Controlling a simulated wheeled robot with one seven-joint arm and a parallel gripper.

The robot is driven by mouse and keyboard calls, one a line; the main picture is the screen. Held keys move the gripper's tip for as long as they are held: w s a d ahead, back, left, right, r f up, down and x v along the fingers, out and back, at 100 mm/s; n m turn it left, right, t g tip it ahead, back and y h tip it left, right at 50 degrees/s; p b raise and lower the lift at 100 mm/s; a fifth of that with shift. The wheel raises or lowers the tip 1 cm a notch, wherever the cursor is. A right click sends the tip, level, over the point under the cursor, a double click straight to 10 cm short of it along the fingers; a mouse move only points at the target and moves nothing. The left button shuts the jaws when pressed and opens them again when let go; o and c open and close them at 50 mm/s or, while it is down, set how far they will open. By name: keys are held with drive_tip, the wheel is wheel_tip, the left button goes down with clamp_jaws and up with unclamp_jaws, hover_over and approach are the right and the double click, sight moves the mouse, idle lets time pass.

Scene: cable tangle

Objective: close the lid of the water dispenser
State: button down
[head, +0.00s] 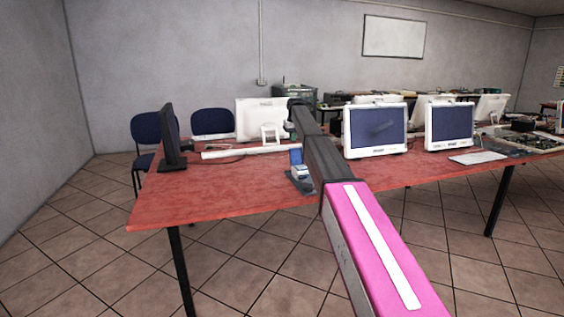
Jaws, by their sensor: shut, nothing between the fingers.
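A small device with a white and grey body (301,173) stands near the front edge of the red table, just left of my arm. A blue panel (296,156) stands upright at its back and looks like a raised lid; I take this to be the water dispenser, though it is small in the picture. My arm reaches out over the table past its right side. My gripper (290,128) is at the far end of the arm, beyond the device and apart from it, shut and empty. Its fingertips are small and hard to make out.
The red table (215,196) has clear room at its front left. A dark monitor (171,138) stands at left, two white-framed monitors (375,127) at right. A long white bar (255,151) lies behind the device. Blue chairs (211,122) stand behind.

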sight(296, 156)
drive_tip(key=shift+f, duration=0.15)
idle(0.4)
drive_tip(key=shift+s+x, duration=0.2)
drive_tip(key=shift+x, duration=0.85)
drive_tip(key=shift+s+x, duration=0.2)
drive_tip(key=shift+x, duration=0.8)
drive_tip(key=shift+s+d, duration=0.15)
drive_tip(key=shift+d, duration=0.05)
drive_tip(key=shift+s+d, duration=0.25)
drive_tip(key=shift+s, duration=0.6)
drive_tip(key=shift+s+d, duration=0.3)
drive_tip(key=shift+s, duration=0.55)
drive_tip(key=shift+s+d, duration=0.15)
drive_tip(key=shift+s, duration=0.4)
drive_tip(key=shift+s+d, duration=0.15)
drive_tip(key=shift+s, duration=0.4)
drive_tip(key=shift+f, duration=0.15)
drive_tip(key=shift+s+d+r, duration=0.25)
drive_tip(key=shift+s+r, duration=0.1)
drive_tip(key=shift+s, duration=0.25)
drive_tip(key=shift+s+d+r, duration=0.15)
drive_tip(key=shift+s+d, duration=0.1)
drive_tip(key=shift+s, duration=0.6)
drive_tip(key=shift+s+d+r, duration=0.1)
drive_tip(key=shift+s+d, duration=0.2)
drive_tip(key=shift+s, duration=0.55)
drive_tip(key=shift+r, duration=0.1)
